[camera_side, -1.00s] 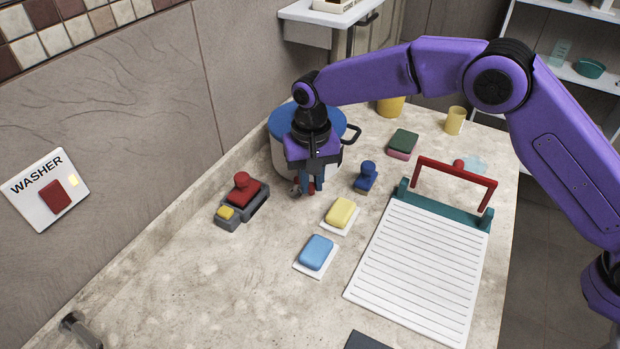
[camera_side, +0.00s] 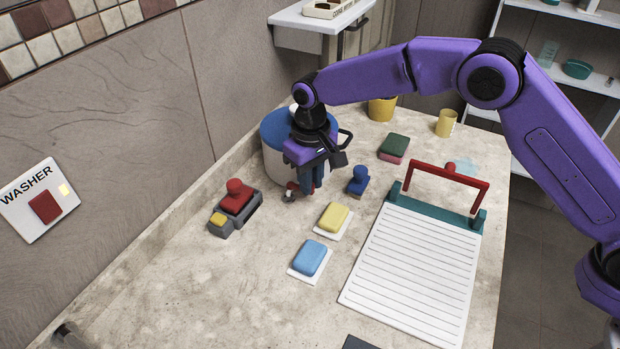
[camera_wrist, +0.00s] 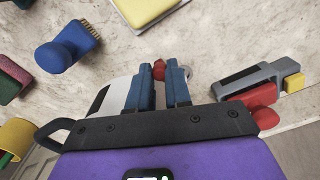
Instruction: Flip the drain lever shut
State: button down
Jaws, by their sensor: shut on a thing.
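The white pot (camera_side: 275,160) with a blue lid (camera_side: 278,128) stands at the back left of the counter. My gripper (camera_side: 308,187) is low against its front, fingers pointing down. Its small red drain lever (camera_side: 292,186) shows beside my fingers, above a grey spout (camera_side: 289,197). In the wrist view, the red lever (camera_wrist: 158,70) sits between the blue fingertips (camera_wrist: 161,75), which are shut on it. The grey spout ring (camera_wrist: 185,72) is just right of them. Most of the lever is hidden by the fingers, so its exact angle is unclear.
Left of the gripper is a grey device with a red knob (camera_side: 236,196). A blue brush (camera_side: 358,181) stands close on the right. Yellow (camera_side: 333,216) and blue (camera_side: 310,258) blocks lie in front. The pot's black handle (camera_side: 346,138) juts out near my wrist.

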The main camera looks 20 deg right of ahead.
jog(key=shift+r, duration=0.1)
jog(key=c, duration=1.1)
grip_release()
jog(key=shift+o, duration=0.2)
notch_tip(320, 180, up, 17)
jog(key=shift+r, duration=0.15)
jog(key=s+d+f+n, duration=0.2)
jog(key=s+d, duration=0.8)
jog(key=s, duration=0.1)
jog(key=s+d+f+n, duration=0.3)
jog(key=s+d, duration=0.8)
jog(key=s, duration=0.1)
jog(key=s+d+f+n, duration=0.2)
jog(key=s+d+n, duration=0.1)
jog(key=s+d, duration=0.7)
jog(key=shift+s+d+f, duration=0.2)
jog(key=shift+s+f, duration=0.05)
jog(key=shift+s, duration=0.75)
